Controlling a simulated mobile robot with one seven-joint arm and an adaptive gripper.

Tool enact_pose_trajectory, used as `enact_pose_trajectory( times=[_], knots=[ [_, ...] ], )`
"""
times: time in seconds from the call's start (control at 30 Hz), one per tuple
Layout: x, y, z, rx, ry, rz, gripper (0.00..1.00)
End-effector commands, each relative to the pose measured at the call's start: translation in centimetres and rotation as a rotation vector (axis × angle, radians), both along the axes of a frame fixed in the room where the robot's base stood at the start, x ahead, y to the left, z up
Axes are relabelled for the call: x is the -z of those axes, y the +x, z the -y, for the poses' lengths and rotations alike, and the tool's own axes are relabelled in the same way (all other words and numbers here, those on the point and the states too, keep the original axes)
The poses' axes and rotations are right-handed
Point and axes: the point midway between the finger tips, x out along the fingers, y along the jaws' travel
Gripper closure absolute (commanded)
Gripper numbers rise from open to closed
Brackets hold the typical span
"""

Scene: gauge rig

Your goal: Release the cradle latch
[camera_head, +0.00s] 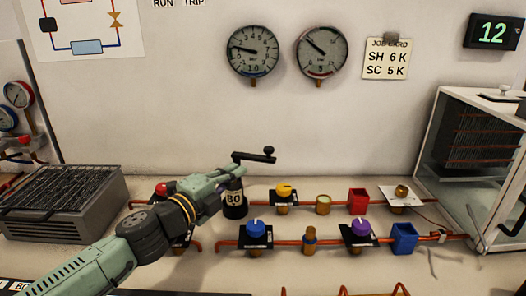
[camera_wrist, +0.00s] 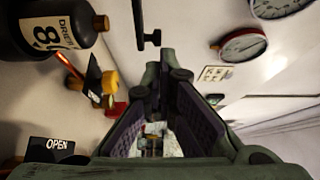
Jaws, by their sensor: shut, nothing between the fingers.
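A black lever with a round knob (camera_head: 254,156) sticks out near the wall in the head view, just past my gripper; I take it for the cradle latch, but cannot be sure. It also shows at the top of the wrist view (camera_wrist: 147,38), ahead of the fingertips and apart from them. A dark bottle with a pale label (camera_head: 235,203) stands below it, partly hidden by my gripper; it is at the upper left in the wrist view (camera_wrist: 55,28). My gripper (camera_head: 231,172) is shut and empty, its fingertips (camera_wrist: 165,75) close together.
Copper pipes carry a yellow-knobbed valve (camera_head: 284,191), a blue-knobbed valve (camera_head: 256,229), a purple-knobbed valve (camera_head: 360,228), a red block (camera_head: 358,201) and a blue block (camera_head: 404,238). A finned unit (camera_head: 62,203) stands left, a clear-sided cabinet (camera_head: 480,160) right. Two gauges (camera_head: 252,52) hang above.

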Motion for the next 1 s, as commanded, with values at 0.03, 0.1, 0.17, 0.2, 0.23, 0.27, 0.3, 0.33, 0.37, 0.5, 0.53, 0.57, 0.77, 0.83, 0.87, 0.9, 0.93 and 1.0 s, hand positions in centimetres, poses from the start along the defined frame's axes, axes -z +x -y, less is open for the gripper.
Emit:
enact_pose_trajectory(
  times=[0.03, 0.1, 0.17, 0.2, 0.23, 0.27, 0.3, 0.33, 0.37, 0.5, 0.53, 0.57, 0.77, 0.83, 0.87, 0.9, 0.93, 1.0],
  knots=[
    [-0.4, 1.0, 0.9, 0.006, -0.002, 0.0, 1.0],
    [-0.5, 2.3, 1.8, 0.005, -0.004, 0.0, 1.0],
    [-0.4, 3.4, 2.6, 0.005, -0.004, 0.0, 1.0],
    [-0.5, 4.1, 3.0, 0.005, -0.004, 0.0, 1.0],
    [-0.5, 4.6, 3.3, 0.004, -0.004, 0.0, 1.0],
    [-0.4, 5.1, 3.6, 0.004, -0.004, 0.0, 1.0],
    [-0.4, 5.7, 4.0, 0.004, -0.003, 0.001, 1.0],
    [-0.5, 6.1, 4.3, 0.004, -0.003, 0.001, 1.0],
    [-0.5, 6.5, 4.5, 0.004, -0.003, 0.001, 1.0],
    [-0.3, 7.9, 5.4, 0.001, -0.001, 0.002, 1.0],
    [-0.3, 8.1, 5.5, 0.001, 0.0, 0.002, 1.0],
    [-0.3, 8.2, 5.6, 0.001, 0.0, 0.002, 1.0],
    [-0.1, 8.6, 5.8, 0.0, 0.0, 0.002, 1.0],
    [-0.1, 8.6, 5.8, 0.0, 0.0, 0.002, 1.0],
    [-0.1, 8.6, 5.8, 0.0, 0.0, 0.002, 1.0],
    [-0.1, 8.6, 5.8, 0.0, 0.0, 0.002, 1.0],
    [-0.1, 8.6, 5.8, 0.0, 0.0, 0.002, 1.0],
    [-0.1, 8.6, 5.8, 0.0, 0.0, 0.002, 1.0]
  ],
)
